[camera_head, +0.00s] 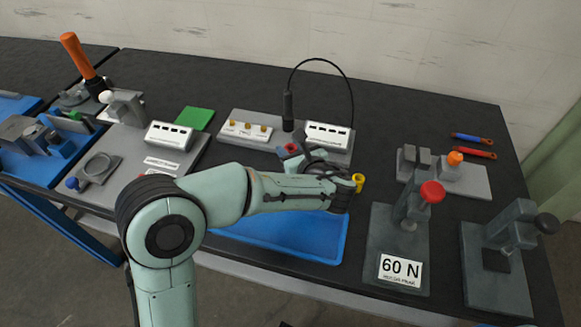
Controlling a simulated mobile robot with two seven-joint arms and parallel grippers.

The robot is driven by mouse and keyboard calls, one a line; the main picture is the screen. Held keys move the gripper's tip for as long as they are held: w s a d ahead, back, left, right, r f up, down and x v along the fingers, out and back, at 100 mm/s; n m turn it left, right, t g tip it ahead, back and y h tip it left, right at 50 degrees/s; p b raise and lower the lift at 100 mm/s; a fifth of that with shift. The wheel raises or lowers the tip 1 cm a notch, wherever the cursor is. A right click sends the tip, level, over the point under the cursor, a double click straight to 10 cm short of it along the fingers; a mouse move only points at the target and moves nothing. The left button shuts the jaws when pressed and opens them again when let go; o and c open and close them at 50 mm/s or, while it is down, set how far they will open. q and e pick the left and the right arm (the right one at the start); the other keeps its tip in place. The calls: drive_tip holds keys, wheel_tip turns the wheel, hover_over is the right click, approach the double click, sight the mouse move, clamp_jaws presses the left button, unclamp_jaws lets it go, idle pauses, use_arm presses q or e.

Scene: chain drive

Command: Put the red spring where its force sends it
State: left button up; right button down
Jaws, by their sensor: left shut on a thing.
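The red spring (292,147) shows as a small red piece in front of the grey measuring base, at the tips of my left gripper (296,154). The left gripper is shut on it; the wrist and dark fingers hide most of the grip. A small yellow spool-like piece (358,182) shows just right of my left wrist. My right gripper is not in view.
A blue tray (290,245) lies partly hidden under my left arm. The measuring base (258,143) carries a probe with a looping cable. A black-knobbed stand (495,265) is far right, a grey block fixture (470,182) behind it. A green pad (193,119) lies at back left.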

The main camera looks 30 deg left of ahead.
use_arm(q)
drive_tip(key=shift+f+b, duration=0.55)
drive_tip(key=shift+f, duration=2.45)
drive_tip(key=shift+f, duration=0.15)
drive_tip(key=o, duration=1)
drive_tip(key=shift+o, duration=0.2)
drive_tip(key=shift+r, duration=0.25)
drive_tip(key=p+v, duration=0.1)
drive_tip(key=v, duration=1.1)
